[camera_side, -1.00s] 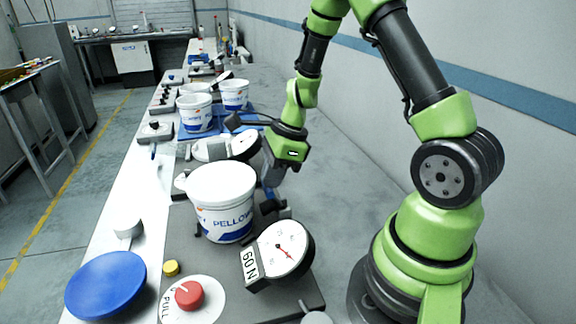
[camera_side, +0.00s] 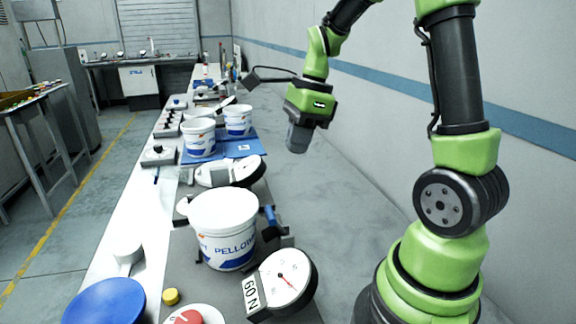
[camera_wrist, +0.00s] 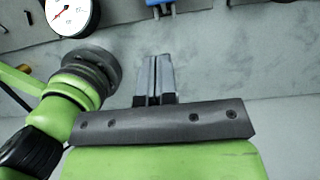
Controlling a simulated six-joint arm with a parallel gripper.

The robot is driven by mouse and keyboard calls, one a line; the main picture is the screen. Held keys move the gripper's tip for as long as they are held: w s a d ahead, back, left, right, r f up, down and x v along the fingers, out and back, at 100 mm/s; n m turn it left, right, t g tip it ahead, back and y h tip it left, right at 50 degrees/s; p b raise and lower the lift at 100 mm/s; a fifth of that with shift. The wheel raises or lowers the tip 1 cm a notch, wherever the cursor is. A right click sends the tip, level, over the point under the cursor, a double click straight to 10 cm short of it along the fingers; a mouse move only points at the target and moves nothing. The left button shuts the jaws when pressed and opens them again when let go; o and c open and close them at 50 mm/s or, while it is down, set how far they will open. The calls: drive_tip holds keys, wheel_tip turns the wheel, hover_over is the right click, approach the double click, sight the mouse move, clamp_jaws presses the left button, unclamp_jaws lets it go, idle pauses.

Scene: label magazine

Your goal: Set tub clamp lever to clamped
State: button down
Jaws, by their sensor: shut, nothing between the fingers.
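The clamp lever (camera_side: 270,216) has a blue handle and stands right of the white tub (camera_side: 224,236) marked PELLOW, on the dark base plate. A blue part, likely that lever, shows at the top of the wrist view (camera_wrist: 158,4). Whether the lever presses on the tub I cannot tell. My gripper (camera_side: 297,146) is raised behind and to the right of the lever, apart from it. In the wrist view my gripper's fingers (camera_wrist: 154,62) are together with nothing between them.
A round force gauge (camera_side: 287,277) stands in front of the lever. A second dial gauge (camera_side: 246,171) lies behind the tub. Two more tubs stand on a blue tray (camera_side: 238,148) farther back. The grey bench right of the base plate is clear.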

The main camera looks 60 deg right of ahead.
drive_tip(key=h, duration=0.1)
drive_tip(key=g, duration=0.1)
approach(271, 211)
wheel_tip(271, 211, down, 6)
drive_tip(key=s+d, duration=0.2)
drive_tip(key=s, duration=0.1)
drive_tip(key=shift+w+a+f, duration=0.45)
drive_tip(key=shift+w, duration=0.2)
drive_tip(key=shift+w+a+f, duration=0.4)
drive_tip(key=shift+w+a, duration=0.1)
drive_tip(key=shift+w, duration=0.15)
drive_tip(key=shift+w+a+f, duration=0.35)
drive_tip(key=shift+w+a, duration=0.1)
drive_tip(key=shift+a, duration=0.05)
